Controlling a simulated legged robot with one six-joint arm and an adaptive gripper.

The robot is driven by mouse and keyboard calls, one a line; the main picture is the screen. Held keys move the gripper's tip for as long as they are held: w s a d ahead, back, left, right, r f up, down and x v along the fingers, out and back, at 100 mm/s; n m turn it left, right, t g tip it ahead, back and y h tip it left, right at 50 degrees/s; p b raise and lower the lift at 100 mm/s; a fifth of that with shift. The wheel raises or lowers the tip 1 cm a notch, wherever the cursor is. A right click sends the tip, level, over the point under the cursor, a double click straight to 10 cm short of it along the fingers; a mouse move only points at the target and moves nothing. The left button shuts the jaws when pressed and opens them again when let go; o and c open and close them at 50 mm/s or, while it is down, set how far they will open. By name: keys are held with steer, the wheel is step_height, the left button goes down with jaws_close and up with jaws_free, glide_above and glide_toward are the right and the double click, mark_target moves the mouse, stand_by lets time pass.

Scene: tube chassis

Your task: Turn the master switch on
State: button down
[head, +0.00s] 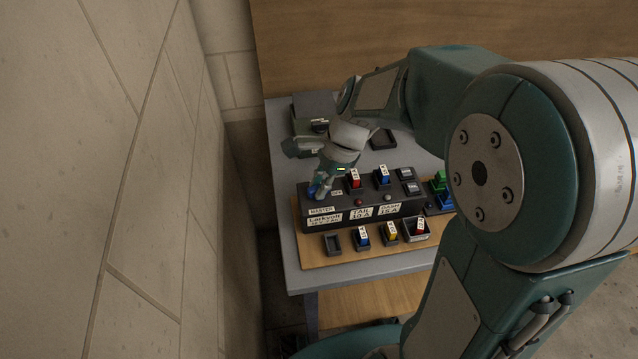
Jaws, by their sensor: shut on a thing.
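A dark panel box (393,209) stands on a wooden board, with white labels on its front. My gripper (318,191) reaches down onto the box's left top, just above that label. The switch's position cannot be made out.
A red fuse (355,179) and a blue fuse (382,175) stand upright on the box, right of my gripper. Small holders with blue, yellow and red fuses line the board's front (345,257). Green and blue pieces (440,184) lie right. A wall (120,180) rises left.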

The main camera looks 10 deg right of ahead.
steer(key=n, duration=0.2)
steer(key=n+g, duration=0.1)
steer(key=n, duration=0.1)
steer(key=shift+w+n+g+h, duration=0.1)
steer(key=shift+n+g+h, duration=0.2)
steer(key=shift+h, duration=0.1)
steer(key=n+g, duration=0.1)
steer(key=n, duration=0.2)
steer(key=shift+a+n+h, duration=0.1)
steer(key=shift+n+h, duration=0.2)
steer(key=shift+h, duration=0.1)
steer(key=n+h, duration=0.1)
steer(key=n, duration=0.2)
steer(key=shift+w+n+g, duration=0.1)
steer(key=shift+n+g, duration=0.2)
steer(key=shift+g, duration=0.1)
steer(key=shift+n+h, duration=0.9)
steer(key=shift+n, duration=1)
steer(key=c, duration=0.6)
jaws_free()
steer(key=shift+a, duration=0.1)
